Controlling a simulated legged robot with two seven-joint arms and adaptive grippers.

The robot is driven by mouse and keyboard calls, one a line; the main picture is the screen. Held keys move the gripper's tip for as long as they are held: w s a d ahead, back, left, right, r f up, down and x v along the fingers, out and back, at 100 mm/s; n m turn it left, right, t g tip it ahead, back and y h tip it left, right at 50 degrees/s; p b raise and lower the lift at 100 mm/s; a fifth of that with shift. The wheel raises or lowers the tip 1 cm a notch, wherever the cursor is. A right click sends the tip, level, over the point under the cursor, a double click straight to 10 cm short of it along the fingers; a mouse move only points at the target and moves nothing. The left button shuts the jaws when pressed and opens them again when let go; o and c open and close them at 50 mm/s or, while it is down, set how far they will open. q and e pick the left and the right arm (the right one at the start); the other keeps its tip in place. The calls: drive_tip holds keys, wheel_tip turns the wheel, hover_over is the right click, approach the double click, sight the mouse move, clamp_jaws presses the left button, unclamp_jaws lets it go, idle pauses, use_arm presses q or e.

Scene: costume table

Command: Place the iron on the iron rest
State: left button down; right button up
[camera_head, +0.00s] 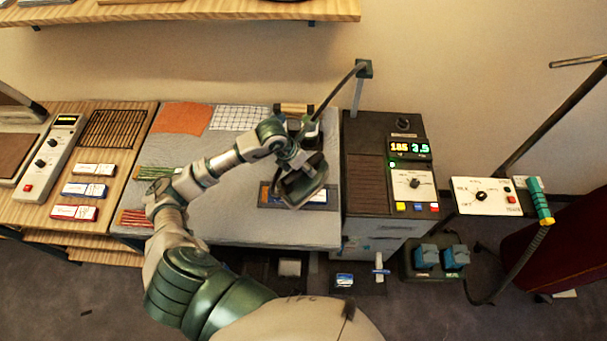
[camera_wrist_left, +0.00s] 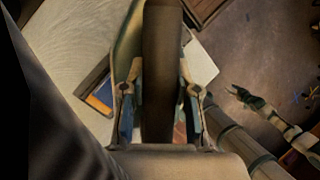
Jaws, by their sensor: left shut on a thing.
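The iron (camera_head: 308,189) is dark with a pale rim, and sits tilted at the end of my left arm in the head view. My left gripper (camera_head: 293,165) is shut on its handle. In the left wrist view the brown handle (camera_wrist_left: 162,70) lies between the two fingers of my left gripper (camera_wrist_left: 158,115). The iron rest (camera_head: 267,198), a dark tray with blue and orange parts, lies below and partly behind the iron; its corner shows in the left wrist view (camera_wrist_left: 98,100). Any gap between iron and rest is unclear. What seems my right gripper (camera_wrist_left: 243,95) is small, over the floor.
The iron's cord (camera_head: 334,92) rises to a post. A control box (camera_head: 368,190) with a lit display stands right of the pale ironing surface (camera_head: 225,220). An orange cloth (camera_head: 182,118) and a white grid (camera_head: 238,118) lie at the back. A wooden table (camera_head: 115,180) stands left.

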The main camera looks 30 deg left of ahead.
use_arm(q)
drive_tip(key=shift+d+r, duration=0.15)
drive_tip(key=shift+d, duration=0.1)
